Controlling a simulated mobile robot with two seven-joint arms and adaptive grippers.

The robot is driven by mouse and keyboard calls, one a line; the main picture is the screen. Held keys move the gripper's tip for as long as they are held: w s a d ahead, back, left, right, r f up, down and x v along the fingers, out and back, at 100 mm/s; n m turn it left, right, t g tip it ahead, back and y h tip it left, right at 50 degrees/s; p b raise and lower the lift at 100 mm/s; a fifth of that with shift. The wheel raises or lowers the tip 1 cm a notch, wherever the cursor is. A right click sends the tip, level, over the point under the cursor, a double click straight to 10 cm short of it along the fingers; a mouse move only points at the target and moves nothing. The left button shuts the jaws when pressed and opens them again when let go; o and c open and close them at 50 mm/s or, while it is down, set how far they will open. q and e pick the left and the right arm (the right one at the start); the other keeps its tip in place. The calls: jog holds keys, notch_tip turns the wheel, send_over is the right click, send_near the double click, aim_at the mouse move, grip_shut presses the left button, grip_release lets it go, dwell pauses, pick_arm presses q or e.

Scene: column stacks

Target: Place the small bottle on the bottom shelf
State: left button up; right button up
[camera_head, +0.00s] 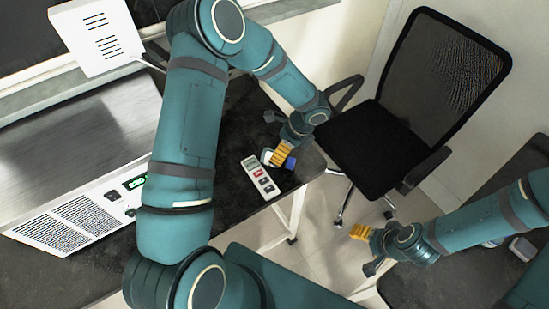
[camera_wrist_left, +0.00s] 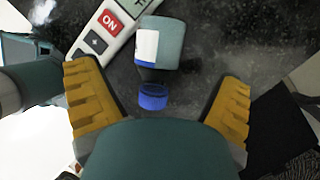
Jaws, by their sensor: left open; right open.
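The small bottle (camera_wrist_left: 162,45) has a grey-green body, a white label and a blue cap (camera_wrist_left: 153,97). It lies on the dark tabletop. In the head view its blue cap (camera_head: 290,162) shows beside my left gripper (camera_head: 280,153), which covers part of the bottle. In the left wrist view my left gripper (camera_wrist_left: 158,103) is open, with the cap between its orange fingers and the body beyond them; neither finger visibly touches it. My right gripper (camera_head: 360,232) is open and empty at the lower right. I cannot make out a bottom shelf in either view.
A white control with buttons (camera_head: 260,178) lies next to the bottle, and its ON button shows in the left wrist view (camera_wrist_left: 110,21). A black office chair (camera_head: 375,145) stands beyond the table edge. A metal-topped machine (camera_head: 90,135) stands at left. Another dark surface (camera_head: 430,285) is at lower right.

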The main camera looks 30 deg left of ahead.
pick_arm(q)
jog(key=shift+x, duration=2.65)
jog(key=c, duration=1.4)
